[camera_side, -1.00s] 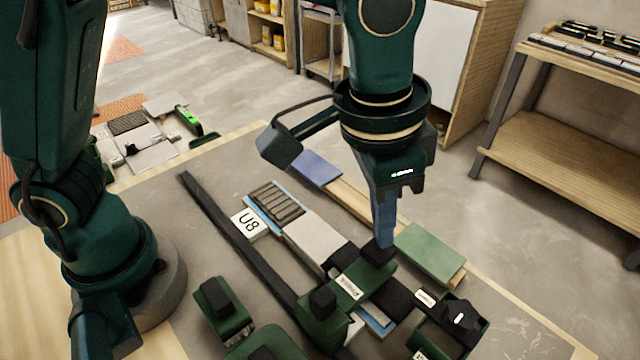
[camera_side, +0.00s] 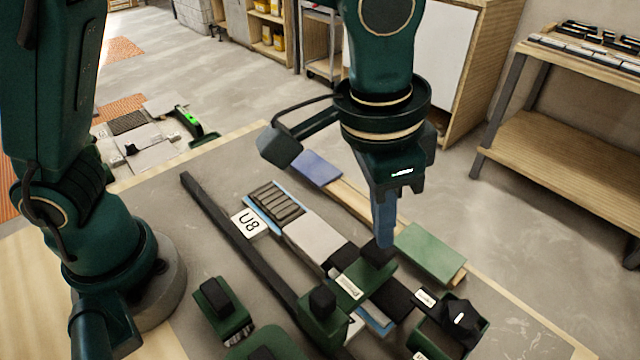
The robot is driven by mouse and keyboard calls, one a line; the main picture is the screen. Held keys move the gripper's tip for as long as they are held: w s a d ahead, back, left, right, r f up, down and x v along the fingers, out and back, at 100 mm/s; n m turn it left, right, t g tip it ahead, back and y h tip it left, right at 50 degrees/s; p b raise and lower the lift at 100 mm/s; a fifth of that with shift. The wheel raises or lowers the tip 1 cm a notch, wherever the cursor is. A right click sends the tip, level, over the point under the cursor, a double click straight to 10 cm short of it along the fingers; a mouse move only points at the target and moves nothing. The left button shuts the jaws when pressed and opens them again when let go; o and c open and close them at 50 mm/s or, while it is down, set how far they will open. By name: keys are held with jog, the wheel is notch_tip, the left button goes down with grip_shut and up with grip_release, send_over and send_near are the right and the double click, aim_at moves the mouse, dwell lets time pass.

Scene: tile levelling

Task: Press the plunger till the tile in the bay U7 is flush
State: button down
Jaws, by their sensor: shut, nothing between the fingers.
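My gripper (camera_side: 384,242) is shut and points straight down. Its tips are at a black plunger cap (camera_side: 378,254) on the far end of a green bridge (camera_side: 371,277); they seem to touch it, though the contact is hard to make out. The bridge carries a small label (camera_side: 349,286) too small to read. It lies across a row of tiles, with a dark tile (camera_side: 391,301) and a blue edge (camera_side: 375,326) beside it. No U7 marking is legible. Part of the row under the bridge is hidden.
A white U8 plate (camera_side: 249,223) lies beside a ribbed tile (camera_side: 276,201) and a pale tile (camera_side: 315,242). A long dark rail (camera_side: 225,222) runs alongside. Green blocks (camera_side: 222,310) and a green box with a black knob (camera_side: 461,318) stand nearby. A green slab (camera_side: 431,250) lies right.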

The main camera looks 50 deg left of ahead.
aim_at(377, 249)
jog(key=shift+f, duration=1.3)
dwell(2.6)
dwell(0.8)
jog(key=shift+r, duration=3.55)
